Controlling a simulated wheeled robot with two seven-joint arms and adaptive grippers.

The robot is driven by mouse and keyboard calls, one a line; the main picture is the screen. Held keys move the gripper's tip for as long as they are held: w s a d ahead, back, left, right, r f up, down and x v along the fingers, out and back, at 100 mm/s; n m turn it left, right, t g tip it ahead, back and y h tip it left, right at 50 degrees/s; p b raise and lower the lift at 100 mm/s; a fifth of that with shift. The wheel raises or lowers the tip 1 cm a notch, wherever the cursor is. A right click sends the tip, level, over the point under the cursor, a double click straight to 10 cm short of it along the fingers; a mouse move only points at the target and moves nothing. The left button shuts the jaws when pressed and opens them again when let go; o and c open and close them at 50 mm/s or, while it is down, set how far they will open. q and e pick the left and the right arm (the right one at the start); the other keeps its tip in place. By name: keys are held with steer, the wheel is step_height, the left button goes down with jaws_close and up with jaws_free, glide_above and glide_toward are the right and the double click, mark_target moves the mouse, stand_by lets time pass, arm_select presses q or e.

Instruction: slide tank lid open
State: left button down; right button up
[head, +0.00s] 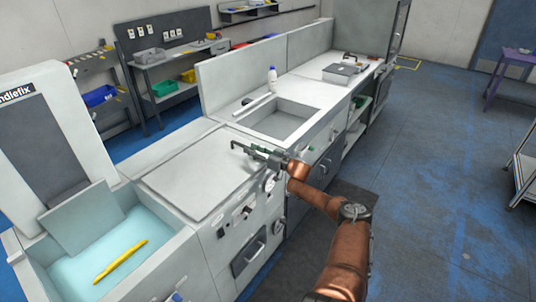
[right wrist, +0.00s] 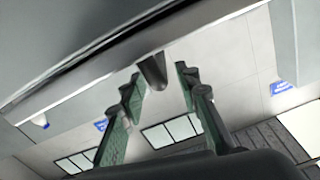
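A flat grey-white lid panel (head: 190,178) lies level on the middle unit of the counter and looks closed. My right gripper (head: 240,147) is above the counter at the panel's right far corner. In the right wrist view its green-padded fingers (right wrist: 162,92) are spread apart. A dark tab (right wrist: 153,70) on a light edge strip (right wrist: 185,37) shows between and beyond the fingertips; I cannot tell whether they touch it. An open tank (head: 180,247) at lower left holds pale blue liquid and a yellow long object (head: 120,261). My left gripper is out of view.
A tilted grey plate (head: 80,220) stands at the back of the open tank. A sink (head: 280,118) is beyond my gripper, with a white bottle (head: 272,78) behind it. A grey box (head: 340,73) sits farther along.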

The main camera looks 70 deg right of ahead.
steer(key=v, duration=0.7)
steer(key=shift+s+r, duration=0.2)
